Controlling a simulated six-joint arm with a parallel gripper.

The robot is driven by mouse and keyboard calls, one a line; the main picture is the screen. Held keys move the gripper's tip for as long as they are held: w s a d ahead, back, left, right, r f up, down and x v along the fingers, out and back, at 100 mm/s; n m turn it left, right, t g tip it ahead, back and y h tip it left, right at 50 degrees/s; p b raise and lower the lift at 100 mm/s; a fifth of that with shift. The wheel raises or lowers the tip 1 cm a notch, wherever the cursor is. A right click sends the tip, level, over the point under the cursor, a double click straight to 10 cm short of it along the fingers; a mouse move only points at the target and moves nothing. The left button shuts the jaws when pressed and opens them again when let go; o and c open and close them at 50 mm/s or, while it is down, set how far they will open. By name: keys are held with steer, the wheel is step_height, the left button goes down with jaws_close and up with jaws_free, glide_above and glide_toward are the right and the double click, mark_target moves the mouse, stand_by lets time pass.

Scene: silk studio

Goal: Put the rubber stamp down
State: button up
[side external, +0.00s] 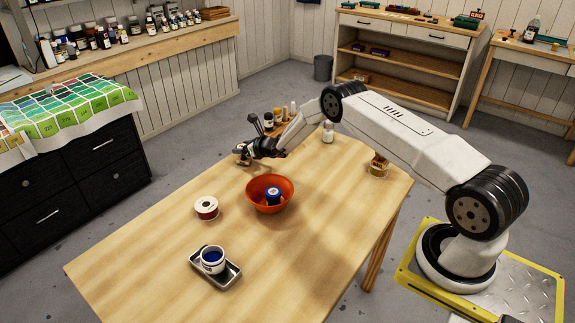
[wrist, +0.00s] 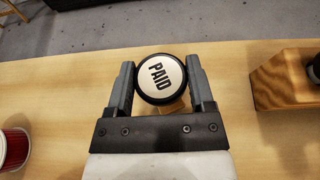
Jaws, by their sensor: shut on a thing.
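The rubber stamp (wrist: 160,79) has a round black-rimmed top with a white face reading PAID. In the wrist view it sits between the two fingers of my gripper (wrist: 160,84), which is shut on it. A bit of pale wood shows just below the round top. In the side view my gripper (side external: 243,157) is low near the far left edge of the wooden table (side external: 140,265). The stamp is small and mostly hidden there, and I cannot tell whether its base touches the table.
An orange bowl (side external: 257,202) with a blue item inside stands nearby. A wooden block (wrist: 283,86) is at right in the wrist view. An amber jar (side external: 378,166) stands at right.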

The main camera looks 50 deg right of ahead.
steer(key=o, duration=1.2)
steer(key=shift+f, duration=0.15)
steer(key=shift+o, duration=0.2)
steer(key=shift+r, duration=0.2)
steer(key=v, duration=1.2)
